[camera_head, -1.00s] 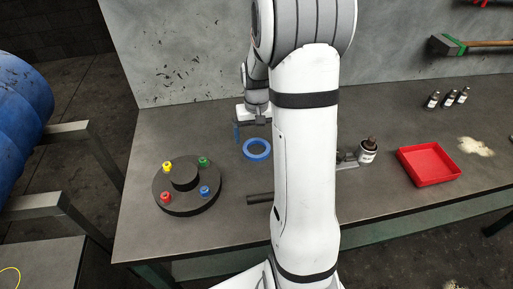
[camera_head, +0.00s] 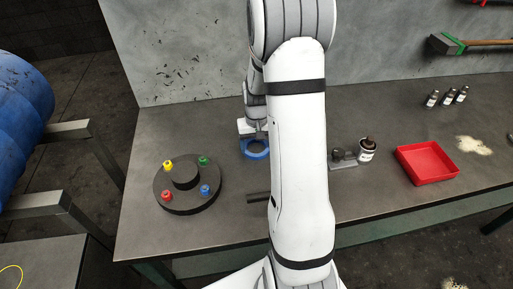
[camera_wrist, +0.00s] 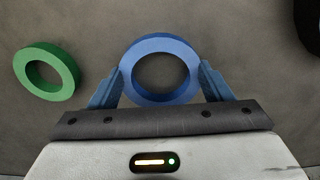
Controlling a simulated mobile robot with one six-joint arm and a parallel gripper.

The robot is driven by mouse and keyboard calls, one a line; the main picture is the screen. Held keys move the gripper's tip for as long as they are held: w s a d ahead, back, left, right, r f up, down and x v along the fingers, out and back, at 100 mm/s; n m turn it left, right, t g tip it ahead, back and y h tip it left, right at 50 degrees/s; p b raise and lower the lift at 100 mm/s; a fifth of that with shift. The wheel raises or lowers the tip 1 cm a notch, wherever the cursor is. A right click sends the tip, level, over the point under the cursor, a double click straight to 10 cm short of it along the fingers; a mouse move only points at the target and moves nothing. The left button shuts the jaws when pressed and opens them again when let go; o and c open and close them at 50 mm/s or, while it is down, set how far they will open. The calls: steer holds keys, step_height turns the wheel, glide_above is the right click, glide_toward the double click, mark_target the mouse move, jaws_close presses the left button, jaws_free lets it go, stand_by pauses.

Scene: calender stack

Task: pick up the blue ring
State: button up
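The blue ring (camera_head: 255,155) lies flat on the grey bench, to the left of my arm in the head view. In the wrist view the blue ring (camera_wrist: 161,98) sits between the two blue fingers of my gripper (camera_wrist: 161,80). The fingers stand one on each side of it, very close to its outer edge, and I see no clear grip on it. In the head view my gripper (camera_head: 254,132) is at the ring's far side, with its fingers largely hidden.
A green ring (camera_wrist: 47,72) lies left of the gripper in the wrist view. A dark round stand (camera_head: 165,192) with coloured pegs is left of the ring.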

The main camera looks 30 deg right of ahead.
steer(key=c, duration=0.4)
steer(key=shift+c, duration=0.2)
steer(key=shift+r, duration=0.1)
